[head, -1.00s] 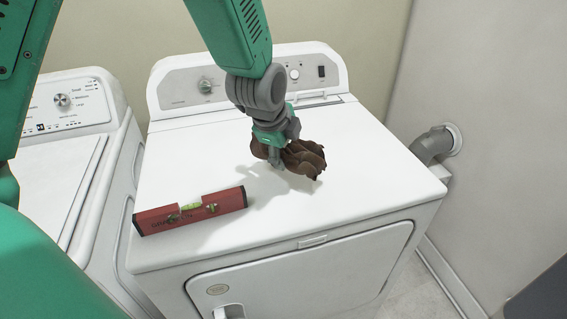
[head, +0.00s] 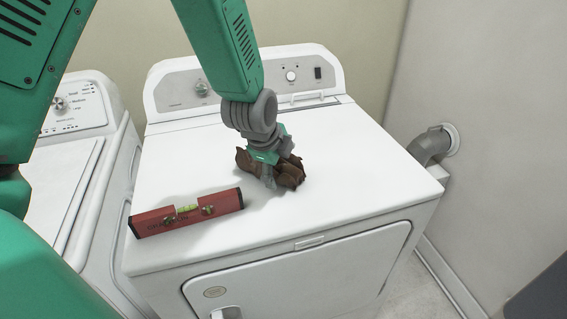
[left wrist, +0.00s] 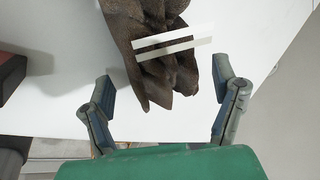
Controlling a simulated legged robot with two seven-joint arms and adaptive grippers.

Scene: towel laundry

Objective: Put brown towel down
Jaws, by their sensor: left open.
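The brown towel (head: 291,172) lies crumpled on the white top of the dryer (head: 340,190), right of the middle of its left half. It also shows in the left wrist view (left wrist: 150,60), bunched between and beyond the fingers. My left gripper (head: 268,180) is over the towel in the head view and hides part of it. In the left wrist view my left gripper (left wrist: 160,105) has its fingers spread wide apart, with the towel's folds between them and not pinched. My right gripper does not show.
A red spirit level (head: 187,213) lies on the dryer top, left of the towel. A white washer (head: 65,185) stands to the left. The control panel (head: 245,80) rises behind. The dryer top is clear to the right, and a wall with a grey pipe (head: 430,146) stands beyond.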

